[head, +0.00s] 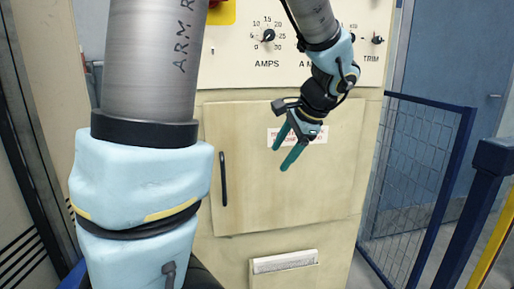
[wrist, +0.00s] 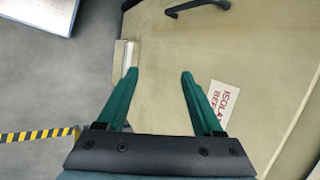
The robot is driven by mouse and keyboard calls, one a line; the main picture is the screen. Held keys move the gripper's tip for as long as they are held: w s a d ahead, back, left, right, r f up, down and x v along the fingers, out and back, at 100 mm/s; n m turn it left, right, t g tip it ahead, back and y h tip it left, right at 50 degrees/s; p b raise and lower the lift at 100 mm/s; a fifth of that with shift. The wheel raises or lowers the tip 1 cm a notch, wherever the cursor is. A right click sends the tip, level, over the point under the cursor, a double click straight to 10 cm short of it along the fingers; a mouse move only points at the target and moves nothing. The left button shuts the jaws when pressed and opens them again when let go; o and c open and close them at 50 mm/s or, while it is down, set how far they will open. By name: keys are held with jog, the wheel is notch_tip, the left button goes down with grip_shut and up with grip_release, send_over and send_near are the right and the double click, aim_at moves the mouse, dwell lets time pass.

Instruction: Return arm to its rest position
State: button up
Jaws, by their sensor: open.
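My gripper (head: 285,151) hangs in front of the cream cabinet door (head: 250,195), its two teal fingers pointing down and to the left. The fingers are apart with nothing between them. In the wrist view my gripper (wrist: 158,82) also shows open and empty, with the cabinet door behind it. The large arm link at the left of the head view is mine and hides part of the cabinet.
The cabinet has a black door handle (head: 223,179), an AMPS knob (head: 268,35) and a TRIM knob (head: 377,40). A pale label holder (head: 284,262) sits low on it. A blue mesh fence (head: 412,180) stands at the right. Yellow-black floor tape (wrist: 38,134) shows in the wrist view.

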jog(key=s+a+f+n+g+h+p, duration=0.3)
jog(key=s+a+f+n, duration=0.4)
jog(key=a+n, duration=0.6)
jog(key=shift+s+f+h, duration=0.4)
jog(key=shift+s+h, duration=0.3)
jog(key=shift+h, duration=0.1)
dwell(0.7)
